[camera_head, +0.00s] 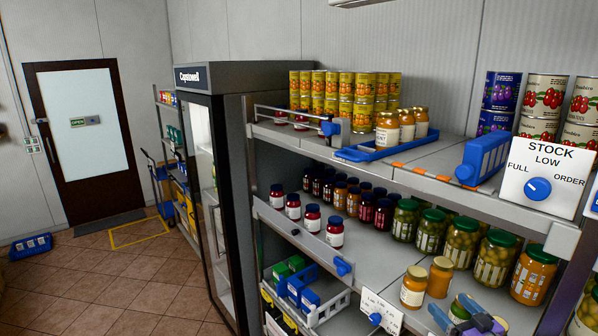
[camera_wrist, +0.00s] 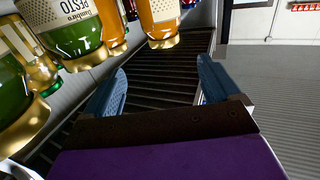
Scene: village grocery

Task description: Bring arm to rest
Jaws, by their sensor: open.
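My gripper (camera_head: 453,309) shows at the bottom right of the head view, partly cut off by the frame edge, in front of the lower shelf with jars. In the wrist view my gripper (camera_wrist: 161,76) has its two blue fingers spread apart above the purple and dark wrist body. Nothing is between the fingers; a dark slatted surface (camera_wrist: 165,68) lies beyond them. A green pesto jar (camera_wrist: 66,28) and an orange jar (camera_wrist: 158,18) appear close by at the upper left of the wrist view, apart from the fingers.
Two orange jars (camera_head: 414,287) stand at the shelf edge near my gripper. Green-lidded jars (camera_head: 462,240) line the shelf behind. Above are a stock dial sign (camera_head: 541,180) and a blue tray (camera_head: 386,150). A fridge (camera_head: 230,190) stands left; open tiled floor (camera_head: 120,280) lies further left.

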